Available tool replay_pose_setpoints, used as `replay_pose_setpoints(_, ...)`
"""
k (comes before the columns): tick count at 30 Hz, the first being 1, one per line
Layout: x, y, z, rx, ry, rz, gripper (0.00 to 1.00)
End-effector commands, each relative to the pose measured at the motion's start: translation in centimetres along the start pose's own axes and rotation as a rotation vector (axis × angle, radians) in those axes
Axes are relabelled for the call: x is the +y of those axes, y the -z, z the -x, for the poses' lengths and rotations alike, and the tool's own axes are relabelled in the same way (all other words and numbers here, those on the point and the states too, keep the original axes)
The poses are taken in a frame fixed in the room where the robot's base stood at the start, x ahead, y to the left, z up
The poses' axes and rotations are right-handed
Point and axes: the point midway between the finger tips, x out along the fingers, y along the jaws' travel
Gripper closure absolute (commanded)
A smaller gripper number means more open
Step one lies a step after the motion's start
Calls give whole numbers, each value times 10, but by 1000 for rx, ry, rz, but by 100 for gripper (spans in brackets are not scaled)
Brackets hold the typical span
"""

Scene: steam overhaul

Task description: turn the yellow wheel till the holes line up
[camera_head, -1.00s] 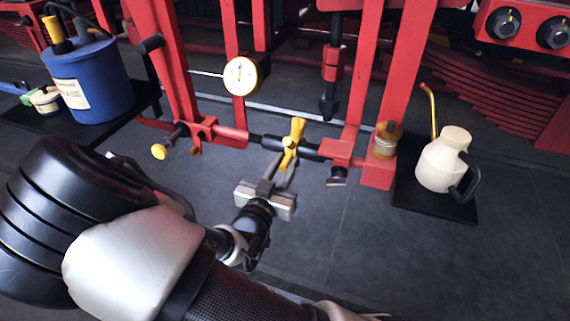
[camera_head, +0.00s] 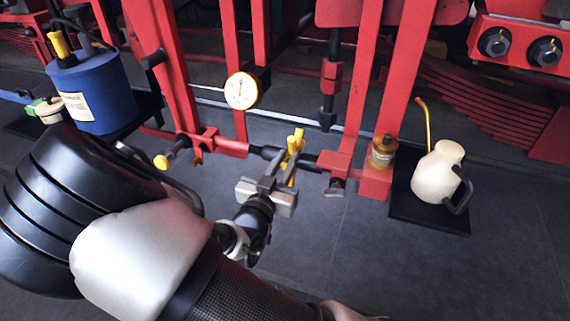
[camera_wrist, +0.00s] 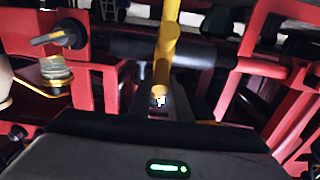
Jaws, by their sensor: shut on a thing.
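The yellow wheel (camera_head: 296,141) sits on a black shaft (camera_head: 268,152) between two red uprights in the head view. It shows as a few yellow spokes. My gripper (camera_head: 283,172) is at the wheel, its fingers shut on one yellow spoke. In the wrist view the spoke (camera_wrist: 166,50) runs up from between the fingertips (camera_wrist: 160,98) and crosses the dark shaft (camera_wrist: 170,52). The holes cannot be made out in either view.
A dial gauge (camera_head: 242,90) hangs above left of the wheel. A yellow-tipped pin (camera_head: 162,162) sticks out at lower left. An oil can (camera_head: 437,172) stands on a black shelf (camera_head: 425,216) at right, and a blue canister (camera_head: 92,92) at left. The floor below is clear.

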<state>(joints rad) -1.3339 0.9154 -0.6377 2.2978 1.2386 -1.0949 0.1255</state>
Motion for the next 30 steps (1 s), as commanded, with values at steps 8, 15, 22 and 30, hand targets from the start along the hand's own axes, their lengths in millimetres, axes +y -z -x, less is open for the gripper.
replay_pose_setpoints(8, 0, 2, 0, 5, 1, -1, 100)
replay_pose_setpoints(15, 0, 12, -6, 3, 1, -1, 100)
replay_pose_setpoints(22, 0, 15, -10, 4, 1, -1, 100)
replay_pose_setpoints(30, 0, 18, -11, 4, 0, -1, 100)
